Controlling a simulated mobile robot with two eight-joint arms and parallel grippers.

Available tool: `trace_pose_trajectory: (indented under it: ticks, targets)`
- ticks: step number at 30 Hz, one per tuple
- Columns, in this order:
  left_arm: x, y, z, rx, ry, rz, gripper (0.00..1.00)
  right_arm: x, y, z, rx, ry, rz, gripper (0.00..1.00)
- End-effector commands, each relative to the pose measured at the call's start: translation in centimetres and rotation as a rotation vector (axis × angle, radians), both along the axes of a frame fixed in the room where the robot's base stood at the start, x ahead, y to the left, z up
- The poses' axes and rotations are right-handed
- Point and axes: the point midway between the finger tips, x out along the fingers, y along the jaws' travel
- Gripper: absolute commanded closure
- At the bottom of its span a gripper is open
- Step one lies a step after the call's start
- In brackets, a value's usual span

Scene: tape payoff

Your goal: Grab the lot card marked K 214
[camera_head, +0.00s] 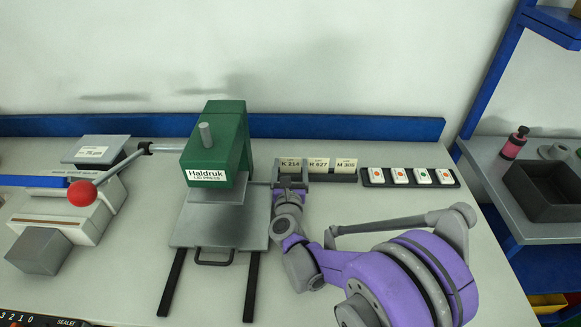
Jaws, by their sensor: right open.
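The lot card marked K 214 (290,162) is a small cream card standing upright at the left end of a dark card holder (343,178). Cards marked R 627 (318,164) and M 305 (346,164) stand to its right. My right gripper (291,171) is open at the K 214 card, in front of its lower part, with its fingers pointing toward the back of the table. Whether the fingers touch the card I cannot tell. The lower edge of the card is hidden by the gripper. My left gripper is not in view.
A green Haldruk press (215,145) stands close left of my right gripper, with a red-knobbed lever (82,193). A dark tray (408,184) of several white pieces lies to the right. A blue rail (360,128) runs along the back. Clear table lies at front centre.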

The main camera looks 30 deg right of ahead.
Motion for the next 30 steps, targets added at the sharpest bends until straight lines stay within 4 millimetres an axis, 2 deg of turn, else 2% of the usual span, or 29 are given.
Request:
trace_pose_trajectory:
  ticks: [3, 10, 20, 26, 30]
  targets:
    - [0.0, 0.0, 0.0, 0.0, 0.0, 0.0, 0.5, 1.3, -0.8, 0.0, 0.0, 0.0, 0.0, 0.15]
    - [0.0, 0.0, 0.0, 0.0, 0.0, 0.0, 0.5, 1.5, -0.9, 0.0, 0.0, 0.0, 0.001, 0.15]
    - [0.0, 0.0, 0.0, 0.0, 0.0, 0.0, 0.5, 1.5, -0.9, 0.0, 0.0, 0.0, 0.001, 0.74]
    - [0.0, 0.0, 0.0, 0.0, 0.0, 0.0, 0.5, 1.5, -0.9, 0.0, 0.0, 0.0, 0.001, 0.75]
    - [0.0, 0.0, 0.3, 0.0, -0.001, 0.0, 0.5, 1.5, -0.9, 1.0, 0.0, 0.0, 0.001, 0.75]
